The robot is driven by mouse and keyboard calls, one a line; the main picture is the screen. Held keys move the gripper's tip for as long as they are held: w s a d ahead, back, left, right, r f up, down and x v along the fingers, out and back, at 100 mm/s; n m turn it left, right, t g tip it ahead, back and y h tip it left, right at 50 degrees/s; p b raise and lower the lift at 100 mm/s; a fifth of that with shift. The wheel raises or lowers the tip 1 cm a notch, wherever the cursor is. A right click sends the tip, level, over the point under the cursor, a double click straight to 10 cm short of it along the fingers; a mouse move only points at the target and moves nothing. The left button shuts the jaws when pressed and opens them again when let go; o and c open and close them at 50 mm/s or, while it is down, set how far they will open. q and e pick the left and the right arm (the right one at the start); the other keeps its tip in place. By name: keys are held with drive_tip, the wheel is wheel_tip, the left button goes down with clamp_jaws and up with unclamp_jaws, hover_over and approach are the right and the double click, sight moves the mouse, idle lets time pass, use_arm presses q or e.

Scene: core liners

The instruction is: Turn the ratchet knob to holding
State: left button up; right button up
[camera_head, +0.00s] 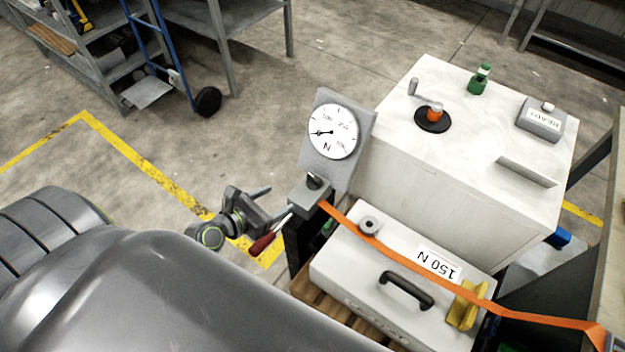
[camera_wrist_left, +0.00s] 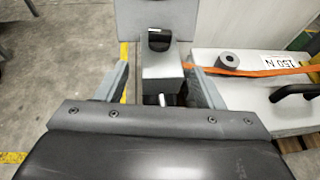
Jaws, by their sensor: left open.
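The black ratchet knob (camera_head: 314,181) sits on the grey ratchet housing below the dial gauge. In the left wrist view the knob (camera_wrist_left: 159,40) shows a pale mark near its top. A lever with a red handle (camera_head: 265,243) sticks out from the housing toward the lower left. My left gripper (camera_head: 274,202) is open and empty, just left of the housing. In the left wrist view its two fingers stand apart on either side of the housing, with the knob beyond the fingertips. My right gripper is not in view.
The dial gauge (camera_head: 332,132) stands above the knob. An orange strap (camera_head: 408,268) runs from the housing across the white case (camera_head: 330,262) marked 150 N. A white cabinet (camera_head: 440,180) stands behind. Open floor lies to the left of the gauge.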

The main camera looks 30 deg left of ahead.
sight(312, 180)
use_arm(q)
drive_tip(key=b+x, duration=0.1)
drive_tip(key=x, duration=1.4)
drive_tip(key=shift+w+b, duration=0.1)
drive_tip(key=shift+b, duration=0.25)
drive_tip(key=c, duration=1)
drive_tip(key=shift+d+r+n+y+p, duration=0.1)
drive_tip(key=shift+r+n+y+p, duration=0.25)
drive_tip(key=shift+p, duration=0.8)
drive_tip(key=shift+f+n+y+p, duration=0.1)
drive_tip(key=shift+n+y+p, duration=0.3)
drive_tip(key=shift+p, duration=0.3)
drive_tip(key=shift+f, duration=0.15)
